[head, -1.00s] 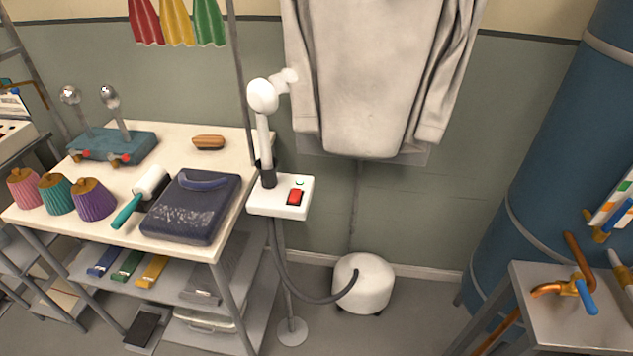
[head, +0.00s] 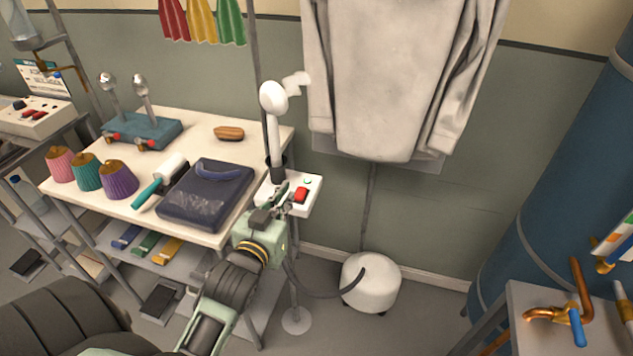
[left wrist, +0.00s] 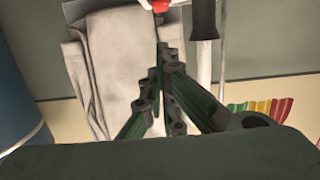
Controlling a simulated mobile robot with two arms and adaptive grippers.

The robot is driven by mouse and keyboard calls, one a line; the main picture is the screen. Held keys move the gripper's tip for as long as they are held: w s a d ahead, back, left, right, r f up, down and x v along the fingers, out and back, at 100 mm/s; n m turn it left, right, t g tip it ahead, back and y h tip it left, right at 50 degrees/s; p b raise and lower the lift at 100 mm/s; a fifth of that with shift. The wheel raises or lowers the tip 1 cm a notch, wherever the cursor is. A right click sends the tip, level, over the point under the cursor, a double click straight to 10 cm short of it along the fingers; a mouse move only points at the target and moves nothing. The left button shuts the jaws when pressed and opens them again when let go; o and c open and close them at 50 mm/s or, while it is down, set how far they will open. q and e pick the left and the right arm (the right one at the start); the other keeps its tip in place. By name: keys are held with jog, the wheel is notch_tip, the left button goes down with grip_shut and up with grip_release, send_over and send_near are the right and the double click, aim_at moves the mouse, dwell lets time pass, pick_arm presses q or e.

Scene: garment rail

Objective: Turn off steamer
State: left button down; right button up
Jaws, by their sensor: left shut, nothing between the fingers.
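The steamer's white control box (head: 313,205) stands on a pole beside the table, with a red rocker switch (head: 300,195) and a small green mark on top. The white steamer head (head: 274,98) stands upright in its holder on the box. My left gripper (head: 284,193) is shut and empty at the box, just left of the red switch; I cannot tell if it touches. In the left wrist view my shut fingers (left wrist: 160,50) point toward the red switch (left wrist: 160,5), which is cut by the top edge. My right gripper is not in view.
A worktable (head: 225,150) at left holds a folded navy garment (head: 205,195), a lint roller (head: 160,180) and a brush (head: 229,133). A grey garment (head: 375,80) hangs behind. The white steamer tank (head: 371,282) sits on the floor, hose attached. A blue cylinder stands at right.

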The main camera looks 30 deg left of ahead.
pick_arm(q)
jog(key=shift+r, duration=0.5)
jog(key=p, duration=0.3)
send_over(302, 197)
jog(key=shift+s+d+f, duration=0.1)
jog(key=shift+s+f, duration=0.35)
jog(key=f, duration=0.3)
jog(key=shift+w+f, duration=0.15)
jog(key=shift+w, duration=0.25)
jog(key=shift+f, duration=0.5)
